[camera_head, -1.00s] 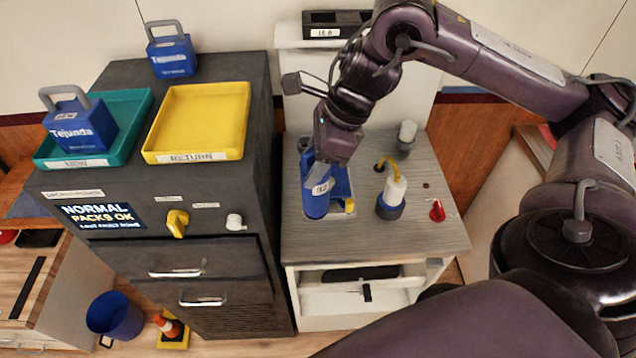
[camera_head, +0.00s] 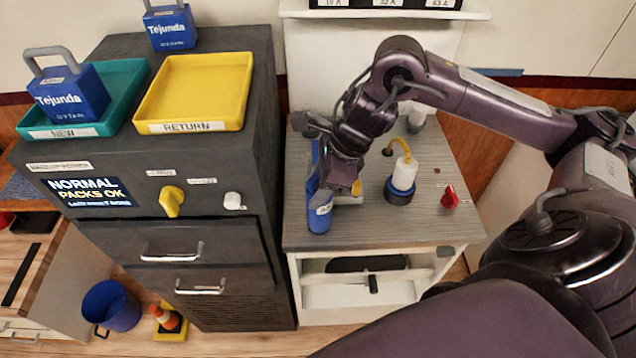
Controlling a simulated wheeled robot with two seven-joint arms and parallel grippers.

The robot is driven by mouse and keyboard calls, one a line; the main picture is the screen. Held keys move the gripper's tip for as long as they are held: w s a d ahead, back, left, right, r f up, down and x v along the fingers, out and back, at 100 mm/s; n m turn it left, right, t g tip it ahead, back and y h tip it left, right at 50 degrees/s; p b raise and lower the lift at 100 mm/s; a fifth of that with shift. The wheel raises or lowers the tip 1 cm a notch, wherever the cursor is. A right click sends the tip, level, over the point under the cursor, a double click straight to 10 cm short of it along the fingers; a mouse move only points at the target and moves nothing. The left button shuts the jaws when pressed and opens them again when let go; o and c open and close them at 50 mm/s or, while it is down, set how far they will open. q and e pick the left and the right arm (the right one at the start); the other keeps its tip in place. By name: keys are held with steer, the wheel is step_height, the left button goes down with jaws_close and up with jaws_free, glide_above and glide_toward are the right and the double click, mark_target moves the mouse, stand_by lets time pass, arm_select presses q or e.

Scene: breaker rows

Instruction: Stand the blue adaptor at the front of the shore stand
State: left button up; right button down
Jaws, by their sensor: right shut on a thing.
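The blue adaptor (camera_head: 319,212), a blue cylinder with a white label, is upright near the front left edge of the shore stand (camera_head: 415,228). My right gripper (camera_head: 327,190) is shut on its upper part, and the gripper and wrist hide its top. I cannot tell whether its base touches the stand top. A further blue part shows behind it, mostly hidden by my right arm. My left gripper is not in view.
A white and blue plug with a yellow cable (camera_head: 402,176) stands right of the gripper, and a red knob (camera_head: 449,197) farther right. The grey cabinet with the yellow return tray (camera_head: 190,127) and teal tray (camera_head: 55,132) is on the left. The front middle of the stand is clear.

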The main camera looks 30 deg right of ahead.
steer(key=shift+f, duration=0.15)
steer(key=c, duration=0.7)
jaws_free()
steer(key=shift+o, duration=0.2)
steer(key=shift+r, duration=0.3)
steer(key=v, duration=0.4)
steer(key=shift+d+r, duration=0.15)
steer(key=shift+r, duration=0.15)
steer(key=p+v, duration=0.2)
steer(key=v, duration=0.5)
steer(key=shift+s, duration=0.2)
